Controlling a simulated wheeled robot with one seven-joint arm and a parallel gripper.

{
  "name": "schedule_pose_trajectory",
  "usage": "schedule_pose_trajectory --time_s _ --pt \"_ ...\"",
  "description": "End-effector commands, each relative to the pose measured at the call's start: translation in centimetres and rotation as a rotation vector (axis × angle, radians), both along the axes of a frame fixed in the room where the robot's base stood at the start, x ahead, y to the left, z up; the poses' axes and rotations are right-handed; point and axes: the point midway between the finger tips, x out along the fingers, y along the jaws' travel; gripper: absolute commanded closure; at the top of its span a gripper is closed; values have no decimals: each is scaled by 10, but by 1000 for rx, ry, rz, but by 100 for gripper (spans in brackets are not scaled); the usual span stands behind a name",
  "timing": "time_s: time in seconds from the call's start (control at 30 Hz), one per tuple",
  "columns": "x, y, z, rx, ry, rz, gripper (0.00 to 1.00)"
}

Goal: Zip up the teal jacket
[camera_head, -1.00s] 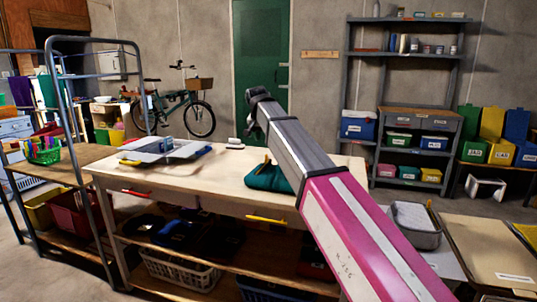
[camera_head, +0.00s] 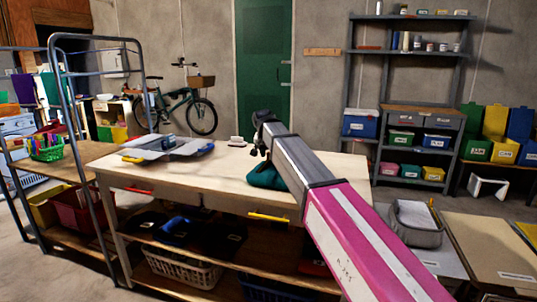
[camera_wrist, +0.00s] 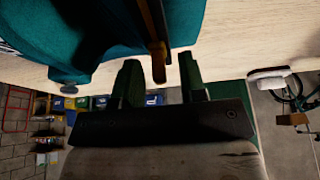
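The teal jacket (camera_head: 266,176) lies on the wooden workbench, partly hidden by my arm. In the wrist view the jacket (camera_wrist: 75,35) fills the upper left. A narrow yellow-brown strip with a dark end, which looks like the zip and its pull (camera_wrist: 157,45), runs along its edge. My gripper (camera_wrist: 158,64) is open, with one finger on each side of the strip's dark end. I see gaps between the fingers and the strip, so nothing is gripped. In the head view my gripper (camera_head: 261,135) is above the bench beside the jacket, its fingers mostly hidden.
The workbench (camera_head: 215,172) has clear room left of the jacket. A metal rack (camera_head: 75,100) stands at left; a grey bin (camera_head: 415,222) is at right.

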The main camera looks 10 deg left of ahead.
Motion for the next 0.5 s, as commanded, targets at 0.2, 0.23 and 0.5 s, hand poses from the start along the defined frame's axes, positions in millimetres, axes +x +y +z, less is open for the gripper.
schedule_pose_trajectory --time_s 0.2,0.23,0.5 --pt "0 0 0 0 0 0 100" --pt "0 0 0 0 0 0 100" --pt "15 0 1 0 0 0 100"
